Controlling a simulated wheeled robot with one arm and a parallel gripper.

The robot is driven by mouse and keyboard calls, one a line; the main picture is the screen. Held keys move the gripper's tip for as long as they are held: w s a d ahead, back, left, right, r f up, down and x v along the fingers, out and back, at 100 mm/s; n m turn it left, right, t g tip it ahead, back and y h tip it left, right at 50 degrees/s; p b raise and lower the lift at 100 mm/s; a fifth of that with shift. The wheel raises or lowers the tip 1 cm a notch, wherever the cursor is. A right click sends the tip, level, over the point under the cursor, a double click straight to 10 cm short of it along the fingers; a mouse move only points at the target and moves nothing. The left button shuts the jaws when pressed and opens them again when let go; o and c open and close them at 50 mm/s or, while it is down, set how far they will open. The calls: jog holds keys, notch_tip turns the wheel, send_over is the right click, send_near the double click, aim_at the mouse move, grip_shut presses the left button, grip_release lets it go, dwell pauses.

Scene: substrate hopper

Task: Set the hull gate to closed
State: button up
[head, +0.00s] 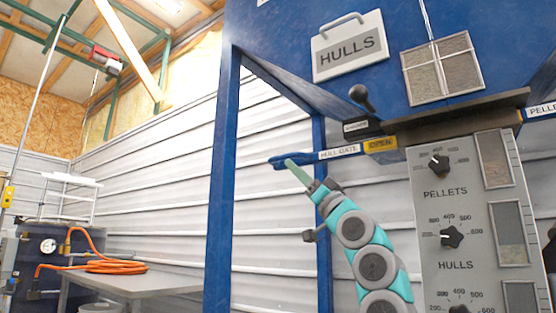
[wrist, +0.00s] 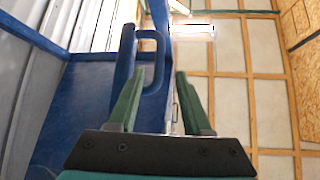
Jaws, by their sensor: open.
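The hull gate is a flat blue bar with a looped handle (head: 286,161) sticking out left under the blue hopper. Its label (head: 339,152) reads HULL GATE, and a yellow tag (head: 380,144) beside it reads OPEN. My gripper (head: 290,164) has its green fingertips at the handle, overlapping it in the head view. In the wrist view the handle loop (wrist: 126,50) stands ahead of my open gripper (wrist: 157,73), partly between the fingers and partly behind the left one. I cannot tell whether a finger touches it.
A black-knobbed lever (head: 361,97) sits above the gate. A grey panel (head: 446,215) with PELLETS and HULLS dials stands right of my arm. A blue hopper leg (head: 221,190) is to the left. A table (head: 115,283) with an orange hose is farther left.

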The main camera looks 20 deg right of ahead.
aim_at(284, 157)
jog(key=p+x, duration=0.3)
jog(key=x, duration=0.3)
jog(key=shift+r, duration=0.35)
jog(key=shift+w+a+r, duration=0.15)
jog(key=shift+w, duration=0.3)
jog(key=shift+c, duration=0.2)
grip_shut()
dwell(0.7)
